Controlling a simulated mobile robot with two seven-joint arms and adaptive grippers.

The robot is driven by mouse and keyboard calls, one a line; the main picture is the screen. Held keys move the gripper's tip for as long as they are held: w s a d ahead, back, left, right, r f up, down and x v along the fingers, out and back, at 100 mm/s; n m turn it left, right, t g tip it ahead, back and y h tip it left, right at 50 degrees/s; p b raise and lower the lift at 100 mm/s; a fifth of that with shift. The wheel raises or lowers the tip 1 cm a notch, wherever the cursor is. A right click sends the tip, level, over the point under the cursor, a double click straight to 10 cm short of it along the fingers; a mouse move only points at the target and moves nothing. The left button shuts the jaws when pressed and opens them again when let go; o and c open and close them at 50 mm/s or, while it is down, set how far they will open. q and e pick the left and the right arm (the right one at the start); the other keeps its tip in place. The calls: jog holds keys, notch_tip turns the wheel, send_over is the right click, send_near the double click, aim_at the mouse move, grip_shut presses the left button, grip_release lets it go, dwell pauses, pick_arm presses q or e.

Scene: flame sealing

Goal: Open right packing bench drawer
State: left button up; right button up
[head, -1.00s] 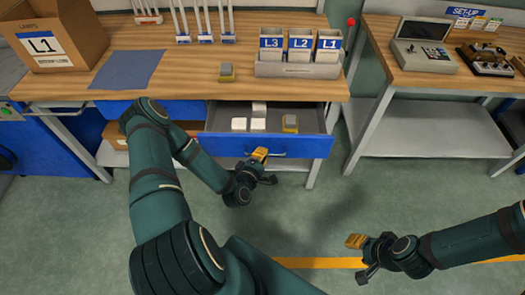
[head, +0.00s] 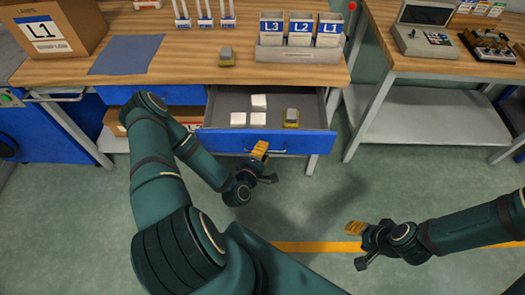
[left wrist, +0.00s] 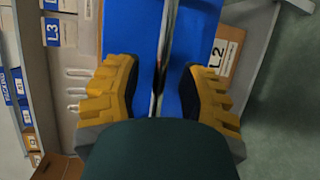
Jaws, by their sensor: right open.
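The right packing bench drawer (head: 310,143) is blue and stands pulled out from under the wooden bench top, its grey inside showing. It holds a few white blocks (head: 257,103) and a grey-and-yellow block (head: 291,117). Its metal handle (head: 279,151) runs along the front. My left gripper (head: 259,154) is at the handle. In the left wrist view, the yellow fingers of my left gripper (left wrist: 162,85) stand apart on either side of the handle bar (left wrist: 161,60), with gaps visible. My right gripper (head: 360,246) is open and empty above the floor at right.
A side bench (head: 440,72) stands right. The floor before the drawer is clear.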

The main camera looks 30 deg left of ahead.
pick_arm(q)
jog(key=shift+s, duration=0.15)
jog(key=v, duration=1.1)
jog(key=shift+s, duration=0.35)
jog(key=shift+d+r, duration=0.1)
jog(key=shift+d, duration=0.05)
jog(key=w+d+f+m+g+h, duration=0.35)
jog(key=d+m+g+h, duration=0.3)
jog(key=d+m, duration=0.35)
jog(key=s+d+r+m+g, duration=0.2)
jog(key=d+r+m+g, duration=0.2)
jog(key=d+m+g, duration=0.2)
jog(key=m+g, duration=0.1)
jog(key=m, duration=0.1)
jog(key=shift+s+d+r+m, duration=0.3)
jog(key=shift+d+m, duration=0.05)
jog(key=shift+m, duration=0.05)
